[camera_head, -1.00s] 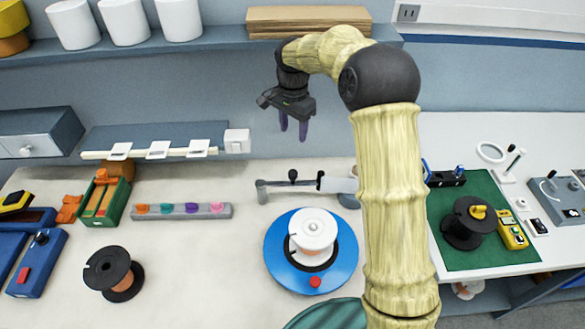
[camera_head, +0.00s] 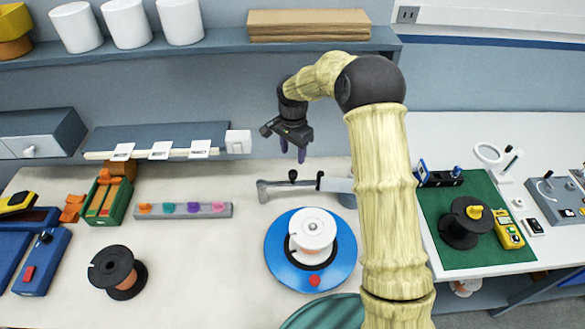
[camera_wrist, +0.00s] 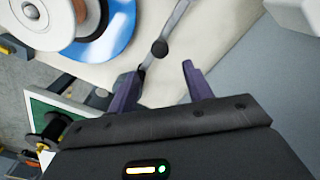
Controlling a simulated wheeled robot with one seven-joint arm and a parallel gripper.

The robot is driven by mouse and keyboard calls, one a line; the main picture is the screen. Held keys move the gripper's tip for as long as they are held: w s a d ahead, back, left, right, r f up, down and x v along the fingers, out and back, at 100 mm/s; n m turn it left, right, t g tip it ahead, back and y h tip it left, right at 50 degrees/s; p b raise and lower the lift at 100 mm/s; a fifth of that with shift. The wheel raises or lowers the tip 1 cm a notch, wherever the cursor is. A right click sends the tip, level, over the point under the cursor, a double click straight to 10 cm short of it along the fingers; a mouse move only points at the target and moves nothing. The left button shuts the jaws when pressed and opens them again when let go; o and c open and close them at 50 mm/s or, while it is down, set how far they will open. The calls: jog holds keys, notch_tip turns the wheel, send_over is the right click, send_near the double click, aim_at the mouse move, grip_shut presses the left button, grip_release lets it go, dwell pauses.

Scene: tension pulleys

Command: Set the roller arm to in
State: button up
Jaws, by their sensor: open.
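The roller arm (camera_head: 306,184) is a thin grey bar lying above the blue disc in the head view. It has an upright black knob (camera_head: 293,175) and a dark piece near its middle. My gripper (camera_head: 292,151) is open and empty, pointing down just above and behind the knob. In the wrist view the roller arm (camera_wrist: 176,17) runs up from between the purple fingers (camera_wrist: 163,72), with the black knob (camera_wrist: 159,48) just ahead of the gap. The fingers look apart from the knob. The bar's right end is partly hidden behind my arm.
A white spool (camera_head: 313,229) stands on the blue disc (camera_head: 345,262) with a red button. A row of coloured knobs (camera_head: 184,209) and a dark spool (camera_head: 117,272) are on the left. A green mat (camera_head: 460,255) with tools lies right. A shelf (camera_head: 215,46) runs behind.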

aim_at(293, 173)
notch_tip(293, 173, down, 9)
jog(key=shift+p, duration=1.2)
grip_shut()
